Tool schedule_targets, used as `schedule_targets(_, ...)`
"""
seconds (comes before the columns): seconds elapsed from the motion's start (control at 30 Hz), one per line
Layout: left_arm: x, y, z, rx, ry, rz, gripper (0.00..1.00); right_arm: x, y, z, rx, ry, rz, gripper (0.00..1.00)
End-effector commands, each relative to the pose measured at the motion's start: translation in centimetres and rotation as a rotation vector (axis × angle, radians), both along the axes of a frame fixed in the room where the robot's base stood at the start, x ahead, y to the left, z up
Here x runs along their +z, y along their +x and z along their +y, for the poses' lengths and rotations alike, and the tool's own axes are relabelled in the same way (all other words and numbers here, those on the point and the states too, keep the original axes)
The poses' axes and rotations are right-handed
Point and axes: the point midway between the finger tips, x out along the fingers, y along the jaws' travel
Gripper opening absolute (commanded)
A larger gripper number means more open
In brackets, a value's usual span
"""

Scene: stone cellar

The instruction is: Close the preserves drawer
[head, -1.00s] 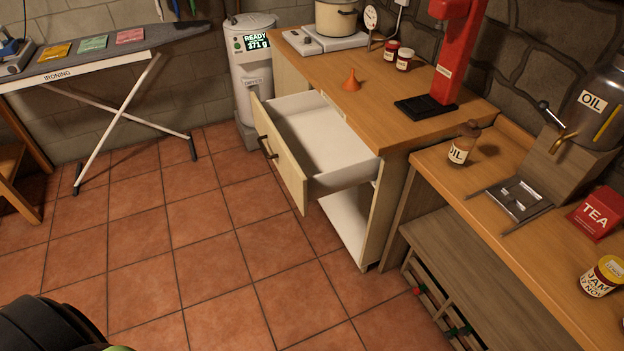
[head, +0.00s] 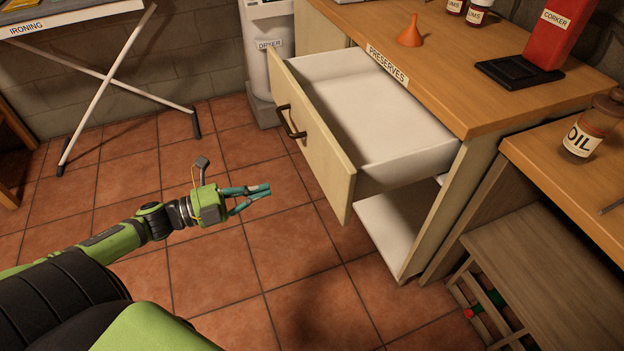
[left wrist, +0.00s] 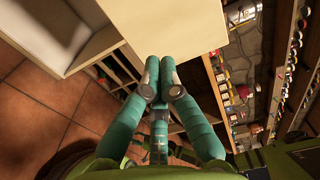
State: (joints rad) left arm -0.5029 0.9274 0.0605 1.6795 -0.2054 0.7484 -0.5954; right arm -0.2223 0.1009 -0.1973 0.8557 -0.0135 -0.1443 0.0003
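The preserves drawer (head: 362,172) is pulled well open under the counter's "PRESERVES" label (head: 387,66). Its inside is white and looks empty. Its cream front (head: 322,150) faces left and carries a dark bar handle (head: 290,122). My left gripper (head: 268,189) is in front of the drawer front, to its left, with floor showing between them. Its teal fingers converge with their tips together and nothing between them. In the left wrist view the fingertips (left wrist: 160,78) point at a pale panel (left wrist: 172,25), apparently the drawer front. My right gripper is not in view.
The wooden counter (head: 450,85) holds an orange funnel (head: 411,32), jars and a red corker (head: 556,28). A lower bench with an oil bottle (head: 590,130) stands at right. The ironing board (head: 75,18) and dryer (head: 268,60) stand behind. Tiled floor (head: 250,265) is clear.

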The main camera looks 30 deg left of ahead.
Motion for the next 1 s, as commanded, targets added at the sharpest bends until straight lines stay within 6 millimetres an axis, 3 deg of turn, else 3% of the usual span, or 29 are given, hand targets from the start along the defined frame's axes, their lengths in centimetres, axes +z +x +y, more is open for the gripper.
schedule_targets(0.5, 0.2, 7.4, -6.1, 0.004, -0.003, -0.002, 0.00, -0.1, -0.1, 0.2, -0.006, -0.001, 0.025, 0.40)
schedule_targets(0.73, 0.1, 9.1, -7.5, 0.005, -0.003, 0.001, 0.00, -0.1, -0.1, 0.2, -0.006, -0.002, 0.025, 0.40)
schedule_targets(1.0, 0.0, 9.4, -7.9, 0.004, -0.002, 0.003, 0.00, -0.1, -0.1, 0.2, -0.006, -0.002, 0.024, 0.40)
